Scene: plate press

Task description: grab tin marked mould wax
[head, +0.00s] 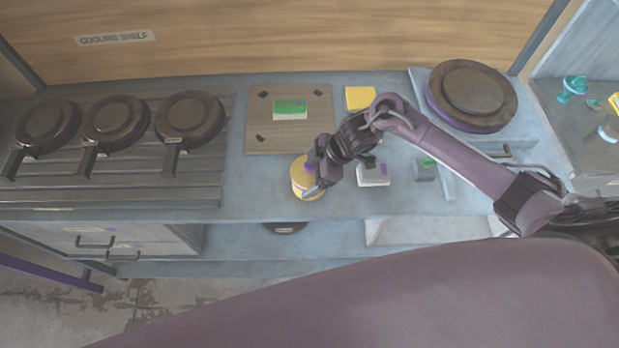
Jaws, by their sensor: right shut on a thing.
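A round yellow tin (301,183) is near the front edge of the blue-grey bench, left of centre. My right gripper (313,180) reaches it from the right and is shut on it. The gripper hides the right part of the tin. I cannot read any marking on the tin from here, and I cannot tell whether it is lifted off the bench. My left gripper is not in view.
A wooden board (260,105) with a green-topped block (290,108) lies behind the tin. Right of it are a yellow block (360,97), a pale block (373,175) and a round press plate (472,95). Dark pans (116,123) stand on a slatted rack (215,150) at left.

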